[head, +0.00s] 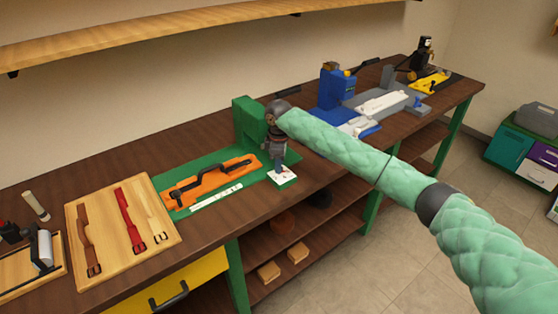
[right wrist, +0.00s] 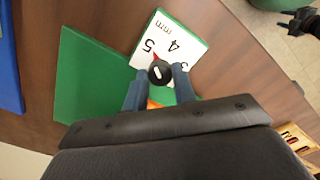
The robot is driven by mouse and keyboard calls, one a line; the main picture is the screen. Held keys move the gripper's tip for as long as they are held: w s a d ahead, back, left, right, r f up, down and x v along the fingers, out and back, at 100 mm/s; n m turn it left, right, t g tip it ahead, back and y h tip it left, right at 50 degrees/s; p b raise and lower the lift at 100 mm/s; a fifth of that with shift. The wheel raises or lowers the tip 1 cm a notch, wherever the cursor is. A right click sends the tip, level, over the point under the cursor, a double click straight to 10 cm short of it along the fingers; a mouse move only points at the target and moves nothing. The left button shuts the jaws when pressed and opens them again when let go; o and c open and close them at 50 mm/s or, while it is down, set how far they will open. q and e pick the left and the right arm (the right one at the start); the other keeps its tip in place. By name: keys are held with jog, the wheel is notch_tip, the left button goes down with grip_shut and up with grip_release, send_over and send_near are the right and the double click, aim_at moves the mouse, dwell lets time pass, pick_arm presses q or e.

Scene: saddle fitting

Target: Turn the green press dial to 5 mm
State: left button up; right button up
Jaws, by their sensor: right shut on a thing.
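The green press (head: 247,121) stands on the bench, with a white dial plate (head: 287,181) on a green block at its front right. In the right wrist view the plate (right wrist: 188,48) shows 3, 4, 5 and "mm". The dial's black round knob (right wrist: 160,72) has a white mark on top and a red pointer (right wrist: 155,57) directed toward the 5. My right gripper (head: 279,168) is above the plate, its two blue fingers (right wrist: 159,84) shut on the knob from both sides. My left gripper is not in view.
An orange fixture with a black handle (head: 210,180) lies on a green base left of the dial. A blue press (head: 336,87) and a yellow one (head: 428,82) stand farther right. A board with straps (head: 125,225) lies at left. A shelf (head: 200,33) runs above.

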jog(key=shift+n, duration=0.3)
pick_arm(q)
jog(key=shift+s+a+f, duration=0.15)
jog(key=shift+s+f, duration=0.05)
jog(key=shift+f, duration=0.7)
pick_arm(e)
jog(key=shift+n, duration=0.4)
jog(key=o, duration=1)
jog(key=shift+r, duration=0.25)
notch_tip(320, 180, up, 6)
jog(key=shift+r+b, duration=0.1)
jog(key=shift+b, duration=0.85)
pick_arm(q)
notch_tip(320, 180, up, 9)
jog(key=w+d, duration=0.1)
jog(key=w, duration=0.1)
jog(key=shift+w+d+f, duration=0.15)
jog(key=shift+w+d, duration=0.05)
pick_arm(e)
jog(key=shift+r, duration=0.55)
